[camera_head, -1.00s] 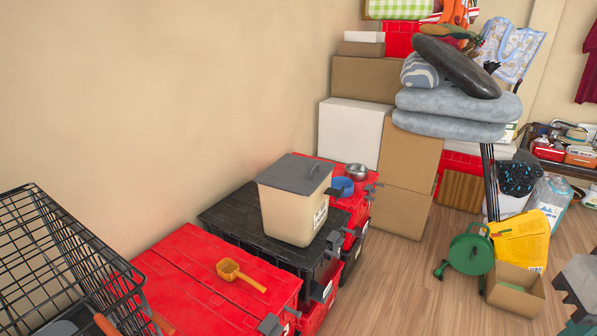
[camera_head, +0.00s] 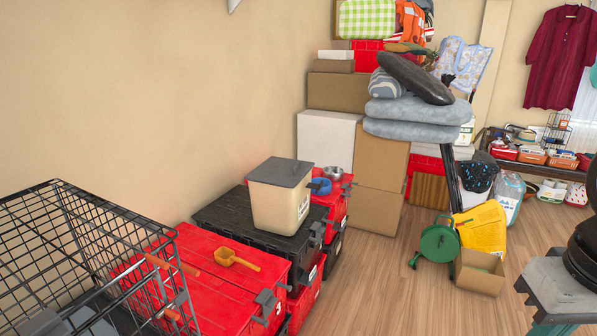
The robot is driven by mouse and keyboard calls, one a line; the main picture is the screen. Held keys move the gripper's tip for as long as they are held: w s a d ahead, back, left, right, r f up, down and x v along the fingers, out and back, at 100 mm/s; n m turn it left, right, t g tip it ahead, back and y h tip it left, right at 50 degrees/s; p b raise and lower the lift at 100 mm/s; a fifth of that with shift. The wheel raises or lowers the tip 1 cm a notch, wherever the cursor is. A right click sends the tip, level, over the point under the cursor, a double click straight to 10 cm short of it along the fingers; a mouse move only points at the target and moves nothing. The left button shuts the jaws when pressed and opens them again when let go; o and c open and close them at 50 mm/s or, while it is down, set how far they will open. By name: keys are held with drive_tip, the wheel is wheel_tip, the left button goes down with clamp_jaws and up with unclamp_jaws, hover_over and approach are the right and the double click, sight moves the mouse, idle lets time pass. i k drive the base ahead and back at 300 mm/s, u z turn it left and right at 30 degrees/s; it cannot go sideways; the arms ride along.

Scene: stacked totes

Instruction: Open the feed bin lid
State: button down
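The feed bin (camera_head: 276,209) is a cream, tapered box with a printed label on its right side. The bin stands upright on a black tote (camera_head: 232,214), between red totes in front and behind. My gripper and arm are not in view.
An orange scoop (camera_head: 236,259) lies on the front red tote (camera_head: 196,286). A wire crate (camera_head: 88,254) stands at left. A blue bowl (camera_head: 320,187) and metal bowl (camera_head: 334,172) sit behind the bin. A green reel (camera_head: 437,246) stands right; the wooden floor (camera_head: 371,291) between is clear.

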sight(282, 172)
drive_tip(key=u, duration=0.4)
drive_tip(key=i, duration=1.35)
drive_tip(key=u, duration=0.05)
